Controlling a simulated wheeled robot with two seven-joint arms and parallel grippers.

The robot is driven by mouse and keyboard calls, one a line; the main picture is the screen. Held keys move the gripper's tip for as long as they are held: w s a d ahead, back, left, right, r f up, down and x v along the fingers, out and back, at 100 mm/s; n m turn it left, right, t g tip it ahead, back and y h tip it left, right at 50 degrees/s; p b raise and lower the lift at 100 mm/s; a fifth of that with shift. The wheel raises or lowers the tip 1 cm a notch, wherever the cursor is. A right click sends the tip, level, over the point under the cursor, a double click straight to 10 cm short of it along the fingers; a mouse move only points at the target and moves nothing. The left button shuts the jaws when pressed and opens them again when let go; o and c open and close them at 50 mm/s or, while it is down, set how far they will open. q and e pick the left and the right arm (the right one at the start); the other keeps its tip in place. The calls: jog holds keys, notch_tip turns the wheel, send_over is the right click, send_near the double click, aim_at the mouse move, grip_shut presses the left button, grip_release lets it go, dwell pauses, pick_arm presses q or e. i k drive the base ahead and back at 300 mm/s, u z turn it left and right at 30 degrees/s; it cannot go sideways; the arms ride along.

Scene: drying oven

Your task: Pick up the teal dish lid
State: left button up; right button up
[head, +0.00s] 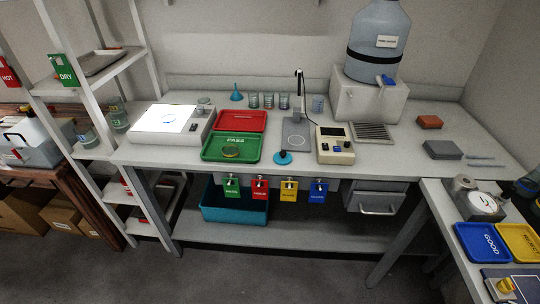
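A small round blue-teal disc with a dark knob (283,157) lies near the front edge of the bench, between the green tray and the beige instrument. It looks like the teal dish lid, but it is small in the picture. A clear round dish (231,152) sits in the green PASS tray (214,158). Another round dish with a bluish rim (168,118) lies on the lit white panel (150,119). Neither of my grippers shows in the head view.
A red tray (256,114) lies behind the green one. A stand with a grey plate (296,134) is behind the disc, and a beige instrument (335,153) is to its right. Colored tags (289,190) hang below the front edge. Bare bench (402,150) lies further right.

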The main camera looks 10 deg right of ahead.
aim_at(282, 158)
jog(key=z, duration=0.9)
jog(key=k, duration=0.35)
jog(key=z, duration=0.85)
